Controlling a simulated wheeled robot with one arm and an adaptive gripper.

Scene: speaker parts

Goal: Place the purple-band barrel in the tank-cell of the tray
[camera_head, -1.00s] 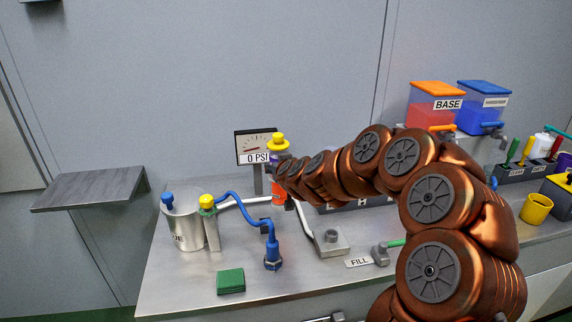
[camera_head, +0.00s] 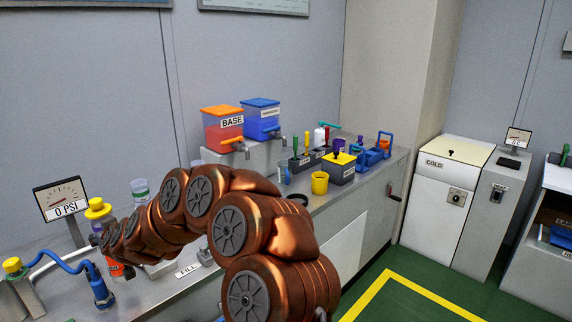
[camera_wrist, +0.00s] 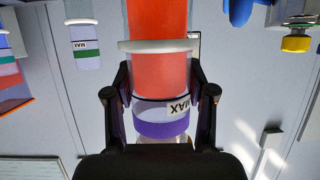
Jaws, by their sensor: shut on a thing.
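The purple-band barrel (camera_wrist: 160,75) is in my gripper (camera_wrist: 160,105), whose two fingers press its sides near the MAX label. The barrel is clear, with orange-red liquid, a white flange and a purple band. The wrist picture appears upside down. In the head view the barrel shows upright at the left, with a yellow cap (camera_head: 98,208) on top; my arm hides part of it and most of my gripper. I cannot make out the tank-cell. A dark divided tray (camera_head: 308,160) with upright tools stands farther right, but its labels are too small to read.
A green-band barrel (camera_head: 140,188) stands behind my arm. A pressure gauge (camera_head: 62,200) reading 0 PSI and a blue hose fitting (camera_head: 100,290) are at left. BASE tank (camera_head: 222,130), yellow cup (camera_head: 320,183) and blue carrier (camera_head: 372,155) line the bench. Floor is clear at right.

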